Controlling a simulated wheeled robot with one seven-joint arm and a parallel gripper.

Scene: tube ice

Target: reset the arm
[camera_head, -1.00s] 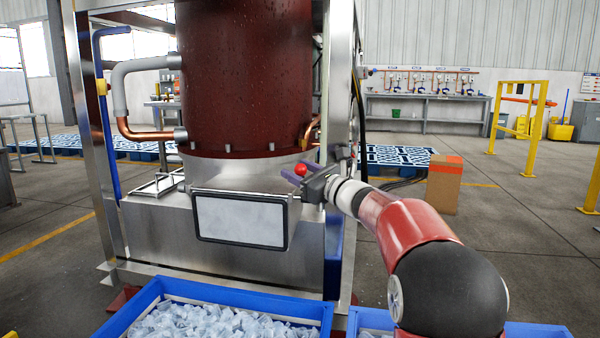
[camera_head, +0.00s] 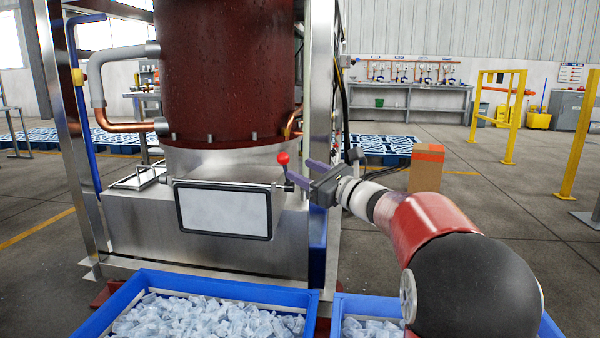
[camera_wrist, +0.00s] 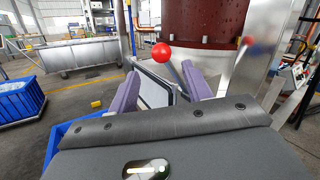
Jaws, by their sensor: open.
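My gripper (camera_head: 298,167) is at the right front of the red-brown ice machine (camera_head: 226,75). Its two purple fingers are apart with nothing between them, pointing at the machine. A red ball knob (camera_head: 283,158) on a thin rod stands just beyond the fingertips, apart from them in the head view. In the wrist view the red ball knob (camera_wrist: 161,52) shows ahead, past the gap between the fingers (camera_wrist: 160,88). A dark-framed pale panel (camera_head: 222,210) sits on the machine's steel front, left of the gripper.
A blue crate of ice (camera_head: 212,291) stands below the panel, and a second blue crate (camera_head: 340,300) is below my arm. A steel frame post (camera_head: 321,120) rises close behind the gripper. A cardboard box (camera_head: 426,170) stands to the right. Floor farther right is mostly clear.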

